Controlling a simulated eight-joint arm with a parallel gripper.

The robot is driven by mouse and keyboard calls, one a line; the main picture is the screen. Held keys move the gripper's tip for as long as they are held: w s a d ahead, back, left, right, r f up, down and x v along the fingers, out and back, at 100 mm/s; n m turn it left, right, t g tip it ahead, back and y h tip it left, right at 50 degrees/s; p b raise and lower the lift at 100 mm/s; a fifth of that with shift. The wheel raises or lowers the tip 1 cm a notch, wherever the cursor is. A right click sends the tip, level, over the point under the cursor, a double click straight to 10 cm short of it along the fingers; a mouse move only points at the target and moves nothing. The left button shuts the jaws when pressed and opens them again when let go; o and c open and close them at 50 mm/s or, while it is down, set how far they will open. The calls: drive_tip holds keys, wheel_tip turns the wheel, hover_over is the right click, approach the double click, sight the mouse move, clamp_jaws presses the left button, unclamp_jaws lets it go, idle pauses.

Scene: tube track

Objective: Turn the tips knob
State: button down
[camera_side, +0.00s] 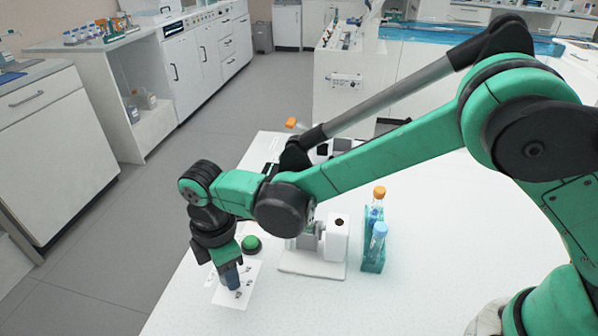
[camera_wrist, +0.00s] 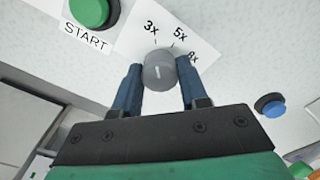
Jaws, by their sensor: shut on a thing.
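The tips knob (camera_wrist: 158,72) is a round grey knob with a white pointer mark, in the middle of the wrist view. It sits on a white card (camera_wrist: 135,38) printed 3x, 5x and 8x; its mark points roughly up the picture, near the 3x and 5x lines. My gripper (camera_wrist: 158,85) has its two blue fingers on either side of the knob, shut on it. In the side view my gripper (camera_side: 232,280) reaches down onto the white card (camera_side: 225,293); the knob is hidden there by the fingers.
A green button (camera_wrist: 90,10) labelled START is beside the card; it also shows in the side view (camera_side: 251,244). A blue button (camera_wrist: 270,105) is on the other side. A white device (camera_side: 318,250) and a teal rack (camera_side: 374,250) with capped tubes stand to the right.

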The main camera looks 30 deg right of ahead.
drive_tip(key=m, duration=0.4)
drive_tip(key=shift+m, duration=0.4)
drive_tip(key=m, duration=0.9)
drive_tip(key=shift+m, duration=2.1)
drive_tip(key=shift+c, duration=2.3)
unclamp_jaws()
